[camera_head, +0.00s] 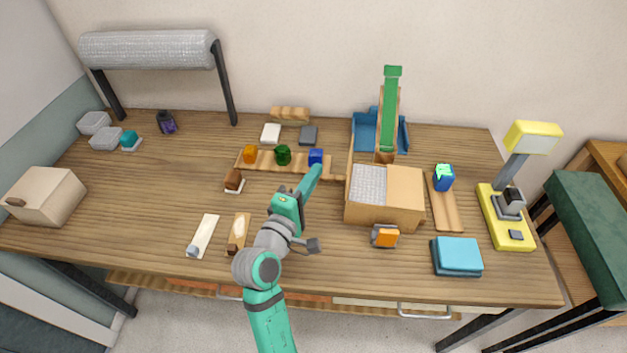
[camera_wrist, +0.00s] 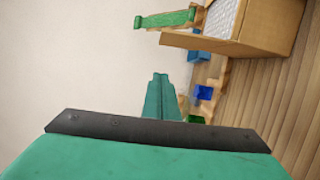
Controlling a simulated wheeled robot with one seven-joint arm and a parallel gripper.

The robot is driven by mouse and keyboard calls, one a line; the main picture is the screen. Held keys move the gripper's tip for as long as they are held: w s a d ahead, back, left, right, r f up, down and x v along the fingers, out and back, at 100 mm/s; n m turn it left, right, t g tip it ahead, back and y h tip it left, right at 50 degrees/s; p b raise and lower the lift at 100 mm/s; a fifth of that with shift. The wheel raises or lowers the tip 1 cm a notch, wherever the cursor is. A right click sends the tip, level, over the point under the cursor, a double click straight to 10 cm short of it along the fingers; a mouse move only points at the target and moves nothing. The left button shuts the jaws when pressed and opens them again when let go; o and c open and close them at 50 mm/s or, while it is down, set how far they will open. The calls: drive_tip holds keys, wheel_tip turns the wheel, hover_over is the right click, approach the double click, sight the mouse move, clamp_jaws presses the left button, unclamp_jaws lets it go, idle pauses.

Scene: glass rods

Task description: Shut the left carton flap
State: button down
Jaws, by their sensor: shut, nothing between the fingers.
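The cardboard carton (camera_head: 386,214) stands right of the table's middle. Its right flap (camera_head: 406,188) lies flat over the right half of the top. The left half is open and shows white patterned filling (camera_head: 368,184). The left flap (camera_head: 349,168) stands up along the carton's left edge; in the wrist view this flap (camera_wrist: 200,44) sticks out from the carton (camera_wrist: 270,28). My gripper (camera_head: 316,171) is left of the carton, apart from the flap. In the wrist view its green fingers (camera_wrist: 160,78) are together with nothing between them.
A wooden rack with an orange piece (camera_head: 250,154), a green piece (camera_head: 283,155) and a blue cube (camera_head: 316,156) lies behind my gripper. A green ramp (camera_head: 390,105) rises behind the carton. An orange object (camera_head: 385,236) stands in front of it. The table's left middle is fairly clear.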

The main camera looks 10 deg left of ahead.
drive_tip(key=w+d, duration=0.5)
drive_tip(key=d, duration=0.1)
drive_tip(key=shift+r, duration=0.15)
drive_tip(key=shift+a, duration=0.1)
idle(0.3)
